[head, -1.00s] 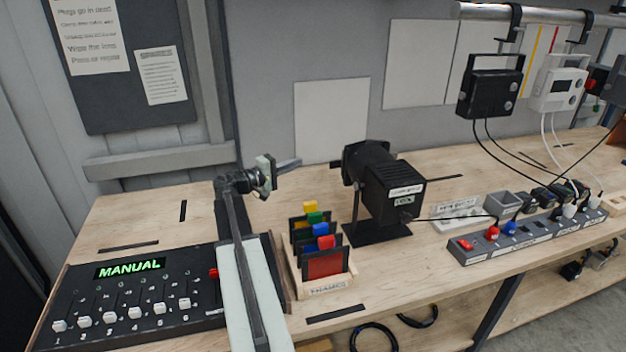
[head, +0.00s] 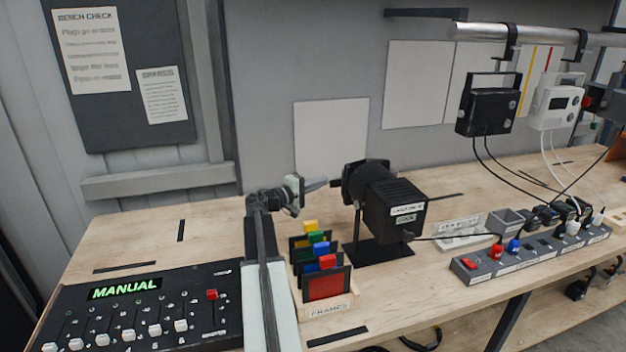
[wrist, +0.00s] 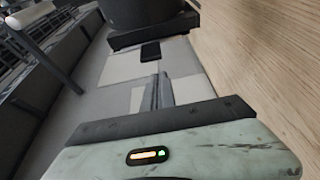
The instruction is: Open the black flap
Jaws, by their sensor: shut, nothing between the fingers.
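A black spotlight (head: 392,205) stands on the bench with its front facing left. A black flap (head: 350,182) is at its front end; I cannot tell its exact angle. In the wrist view the dark lamp body (wrist: 145,12) is at the top, with a flat black plate (wrist: 152,32) at its edge and a small black tab (wrist: 150,52) below it. My gripper (head: 322,184) is shut and empty, just left of the flap; a small gap seems to remain. Its closed fingers (wrist: 158,90) point toward the tab in the wrist view.
A wooden rack of coloured frames (head: 325,300) stands in front of the lamp. A black fader console (head: 140,310) is at the left. A power strip (head: 530,255) and hanging boxes (head: 490,110) are at the right. The bench left of my arm is mostly clear.

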